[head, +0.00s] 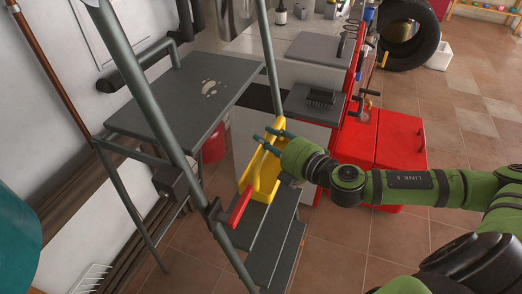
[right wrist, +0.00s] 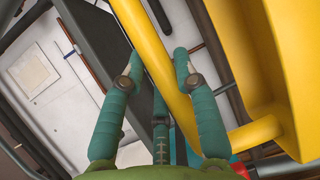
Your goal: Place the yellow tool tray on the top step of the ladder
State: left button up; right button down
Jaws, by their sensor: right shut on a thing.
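The yellow tool tray (head: 262,172) is tilted at the right side of the ladder, lower than the top step and above the lower steps. My right gripper (head: 268,134) is shut on its upper part. In the right wrist view the yellow bar of the tray (right wrist: 163,65) passes between the teal fingers of the right gripper (right wrist: 160,62). The ladder's top step (head: 180,100) is a wide grey platform with a pale worn patch and nothing standing on it. Whether the tray touches the ladder cannot be told. My left gripper is not in view.
A ladder rail (head: 150,90) slants up in front of the top step. Lower steps (head: 272,250) lie below.

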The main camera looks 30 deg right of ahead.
jog(key=shift+w+a+f, duration=0.7)
jog(key=shift+w+a, duration=0.05)
jog(key=shift+a, duration=0.05)
jog(key=shift+f, duration=1.95)
jog(key=shift+f+b, duration=0.15)
jog(key=shift+b, duration=0.15)
jog(key=c, duration=0.9)
grip_release()
jog(key=shift+s, duration=0.1)
jog(key=shift+c, duration=0.2)
